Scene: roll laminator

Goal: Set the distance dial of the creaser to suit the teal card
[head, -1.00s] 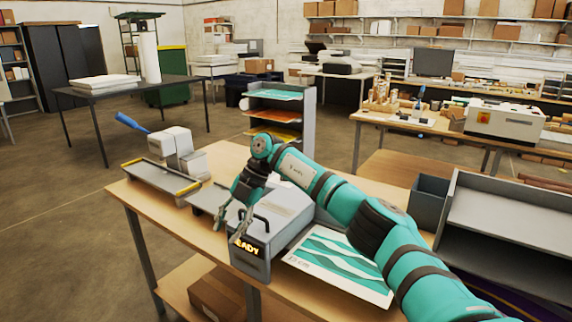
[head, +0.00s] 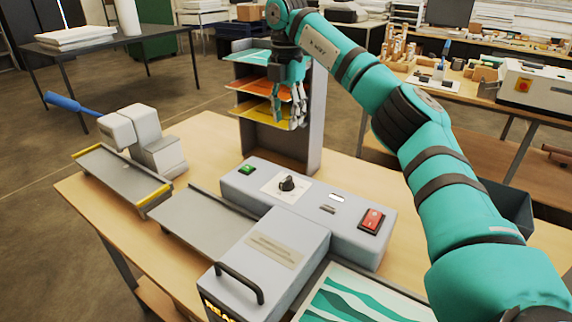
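A grey machine stands on the wooden table, with a black dial (head: 287,184) on a white plate, a green button (head: 247,169) and a red switch (head: 371,220). Its front housing (head: 265,260) has a black handle and a partly cut-off lit display. No label readable here tells whether this is the creaser. The dial's scale is too small to read. A teal-and-white patterned card (head: 350,300) lies at the bottom edge, partly cut off. My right gripper (head: 289,117) hangs fingers down in front of the paper rack, its fingers apart and empty, away from the dial. My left gripper is out of view.
The rack (head: 315,120) behind the machine holds teal, orange and yellow sheets. A device with a blue lever (head: 150,140) and a long tray stands at the left. A grey plate (head: 205,222) adjoins the machine. Bare tabletop shows at the front left.

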